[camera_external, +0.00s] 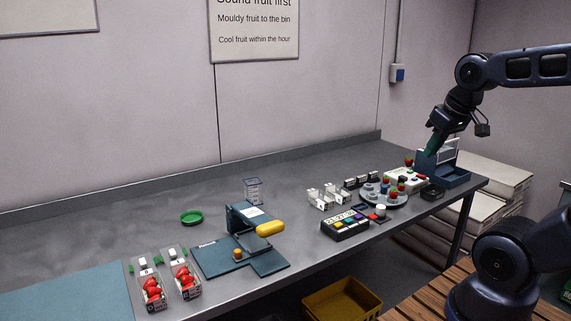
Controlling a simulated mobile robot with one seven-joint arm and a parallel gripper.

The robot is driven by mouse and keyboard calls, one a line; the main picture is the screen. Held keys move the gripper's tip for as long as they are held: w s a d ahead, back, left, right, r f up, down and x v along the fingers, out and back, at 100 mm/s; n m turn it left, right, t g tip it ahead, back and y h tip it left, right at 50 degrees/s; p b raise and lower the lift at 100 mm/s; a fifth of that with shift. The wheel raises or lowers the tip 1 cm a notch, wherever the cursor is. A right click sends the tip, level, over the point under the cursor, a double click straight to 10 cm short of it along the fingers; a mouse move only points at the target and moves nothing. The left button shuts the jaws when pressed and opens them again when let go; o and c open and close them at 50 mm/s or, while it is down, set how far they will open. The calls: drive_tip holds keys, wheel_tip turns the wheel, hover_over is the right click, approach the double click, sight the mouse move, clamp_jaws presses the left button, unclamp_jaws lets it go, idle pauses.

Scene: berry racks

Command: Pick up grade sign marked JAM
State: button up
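My gripper (435,146) is at the right end of the bench, pointing down just above a blue stand (455,179) with a pale upright panel (448,151). The fingertips are small and dark, so whether they are open or shut, or hold anything, is unclear. No lettering reading JAM is legible in this view. Several small upright pieces that may be signs stand mid-bench: clear-and-white ones (321,199) and dark ones with white (361,181). I cannot tell which, if any, is the JAM sign.
Left of the stand are a white box (407,184), a round grey tray (374,201) with berries and a coloured-button panel (345,229). A yellow crate (341,301) sits below.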

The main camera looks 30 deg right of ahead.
drive_tip(key=o, duration=0.6)
drive_tip(key=shift+c, duration=0.2)
drive_tip(key=n+g+h, duration=0.4)
drive_tip(key=n+g, duration=0.1)
drive_tip(key=n, duration=1.3)
hover_over(373, 173)
drive_tip(key=a, duration=0.3)
drive_tip(key=f, duration=2.4)
drive_tip(key=shift+s+d+f, duration=0.15)
drive_tip(key=shift+s+d, duration=0.05)
drive_tip(key=shift+d, duration=0.05)
drive_tip(key=shift+h, duration=0.3)
drive_tip(key=shift+w+d+x, duration=0.1)
drive_tip(key=shift+w+x, duration=0.1)
drive_tip(key=shift+x, duration=1.05)
drive_tip(key=shift+w+d+x, duration=0.1)
drive_tip(key=shift+w+x, duration=0.15)
drive_tip(key=shift+x, duration=1.05)
